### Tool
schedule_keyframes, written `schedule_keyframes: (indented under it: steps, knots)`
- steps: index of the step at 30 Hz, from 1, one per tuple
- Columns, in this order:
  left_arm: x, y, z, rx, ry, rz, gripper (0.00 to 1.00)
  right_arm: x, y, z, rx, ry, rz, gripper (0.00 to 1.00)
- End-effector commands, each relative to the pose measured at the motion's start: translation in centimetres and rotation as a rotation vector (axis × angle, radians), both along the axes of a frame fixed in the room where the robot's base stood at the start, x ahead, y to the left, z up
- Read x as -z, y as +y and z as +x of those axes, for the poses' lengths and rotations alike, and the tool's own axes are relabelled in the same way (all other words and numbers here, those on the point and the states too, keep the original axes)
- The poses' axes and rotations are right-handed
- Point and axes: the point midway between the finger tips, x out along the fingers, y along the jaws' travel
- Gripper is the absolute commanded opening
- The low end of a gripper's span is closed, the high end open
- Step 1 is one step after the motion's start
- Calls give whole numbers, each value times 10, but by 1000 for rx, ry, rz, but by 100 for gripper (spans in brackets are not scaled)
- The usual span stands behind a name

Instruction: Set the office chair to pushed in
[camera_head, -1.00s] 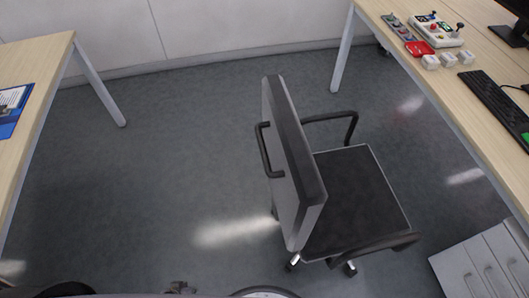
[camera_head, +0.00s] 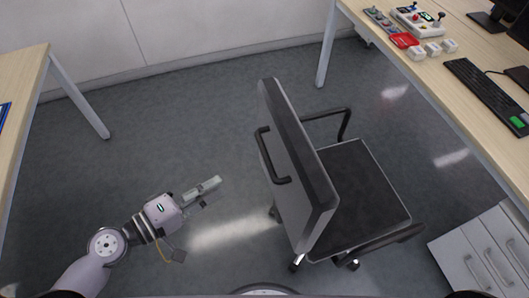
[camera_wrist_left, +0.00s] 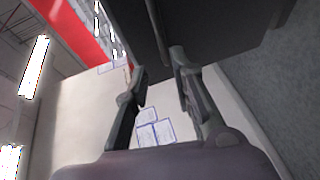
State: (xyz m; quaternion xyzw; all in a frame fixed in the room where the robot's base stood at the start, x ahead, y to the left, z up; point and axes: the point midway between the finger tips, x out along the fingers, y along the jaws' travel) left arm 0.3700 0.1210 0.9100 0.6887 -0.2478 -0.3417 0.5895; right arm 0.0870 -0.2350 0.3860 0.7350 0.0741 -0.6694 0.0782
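The office chair (camera_head: 350,195) has a black seat, black armrests and a grey backrest. It stands on the open floor left of the right desk, its seat facing the desk and its backrest toward my left arm. A dark handle (camera_head: 264,158) sticks out from the rear of the backrest. My left gripper (camera_head: 212,186) is left of the chair, apart from the handle. In the left wrist view its two fingers (camera_wrist_left: 160,72) are spread with nothing between them. A dark panel with a bar (camera_wrist_left: 154,28), apparently the chair, lies beyond them. My right gripper is not in view.
The right desk (camera_head: 445,105) carries a keyboard (camera_head: 488,92), a control box and small white blocks. A white drawer unit (camera_head: 480,255) stands under it, near the chair's front right. Another desk (camera_head: 22,95) is at the left. Floor between is clear.

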Motion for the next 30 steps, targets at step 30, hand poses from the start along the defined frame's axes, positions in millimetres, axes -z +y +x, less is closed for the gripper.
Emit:
schedule_keyframes:
  steps: [30]
  knots:
    - [30, -123, 107, -1, -2, 3, 23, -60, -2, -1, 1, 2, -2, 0]
